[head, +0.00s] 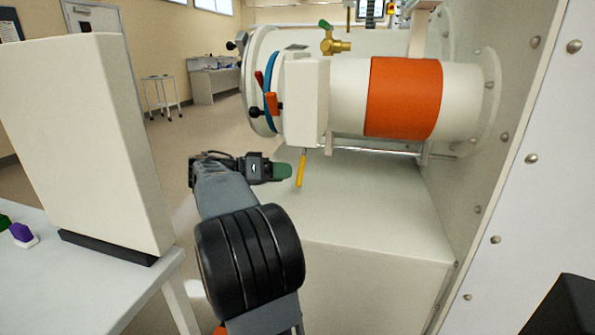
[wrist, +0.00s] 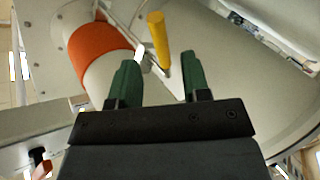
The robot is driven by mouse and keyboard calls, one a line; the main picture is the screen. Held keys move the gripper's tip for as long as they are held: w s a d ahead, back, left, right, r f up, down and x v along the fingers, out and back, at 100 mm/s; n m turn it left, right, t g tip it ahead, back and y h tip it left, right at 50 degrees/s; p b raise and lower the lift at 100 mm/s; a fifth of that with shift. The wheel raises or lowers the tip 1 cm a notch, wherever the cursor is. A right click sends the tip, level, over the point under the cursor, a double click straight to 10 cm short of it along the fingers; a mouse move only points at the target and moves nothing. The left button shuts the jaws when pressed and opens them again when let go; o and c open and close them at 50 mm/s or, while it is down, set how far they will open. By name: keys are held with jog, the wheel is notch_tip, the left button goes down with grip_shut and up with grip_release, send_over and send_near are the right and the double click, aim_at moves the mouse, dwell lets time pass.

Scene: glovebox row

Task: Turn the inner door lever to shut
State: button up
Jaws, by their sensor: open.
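A yellow lever (head: 301,169) hangs down, nearly vertical, below the white block (head: 307,100) on the white cylindrical chamber. No label shows which door it belongs to. In the wrist view the yellow lever (wrist: 157,32) lies ahead of my gripper, in line with the gap between the fingers. My gripper (wrist: 163,82) is open and empty, with two green fingers apart. In the head view my gripper (head: 283,170) is just left of the lever at about its height. Whether a finger touches it cannot be told.
An orange band (head: 403,97) circles the chamber. A brass valve (head: 335,44) sits above, and a red lever (head: 271,103) is on the round flange at left. A white box shape (head: 100,140) stands on a table at left. A pale surface (head: 370,200) lies below the chamber.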

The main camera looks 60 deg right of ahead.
jog(key=shift+v, duration=2.35)
